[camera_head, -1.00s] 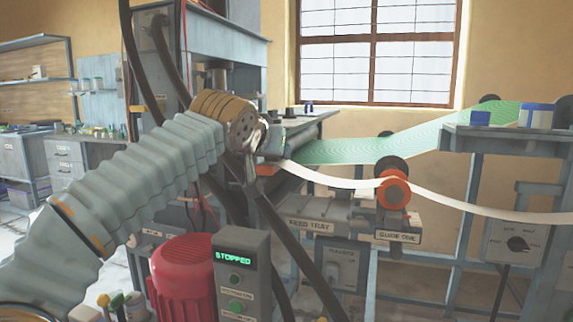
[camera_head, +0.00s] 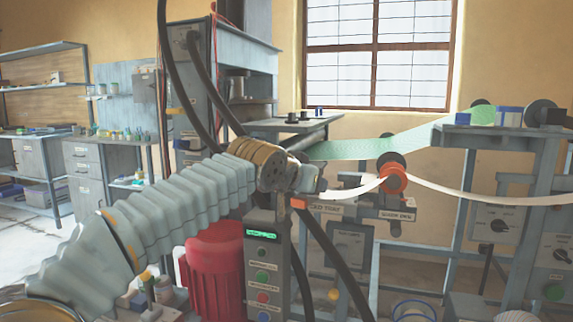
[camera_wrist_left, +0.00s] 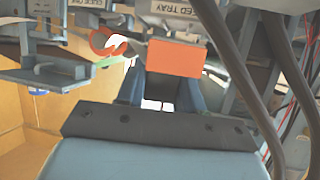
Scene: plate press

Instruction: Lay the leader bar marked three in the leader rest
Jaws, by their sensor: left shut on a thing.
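My left gripper (camera_head: 308,182) is in the middle of the head view, in front of the feed tray (camera_head: 327,208). It is shut on an orange bar (camera_head: 298,202), which also shows as an orange block beyond the fingers in the left wrist view (camera_wrist_left: 177,59). A white strip (camera_head: 345,192) runs from the gripper to an orange roller (camera_head: 394,180). No number three can be read on the bar. I cannot make out which part is the leader rest. My right gripper is not in view.
A grey control box (camera_head: 265,265) and a red motor (camera_head: 214,262) stand below my left arm. Thick dark hoses (camera_head: 315,255) hang close to the gripper. A green web (camera_head: 385,147) runs behind. A frame with switch boxes (camera_head: 499,222) stands at right.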

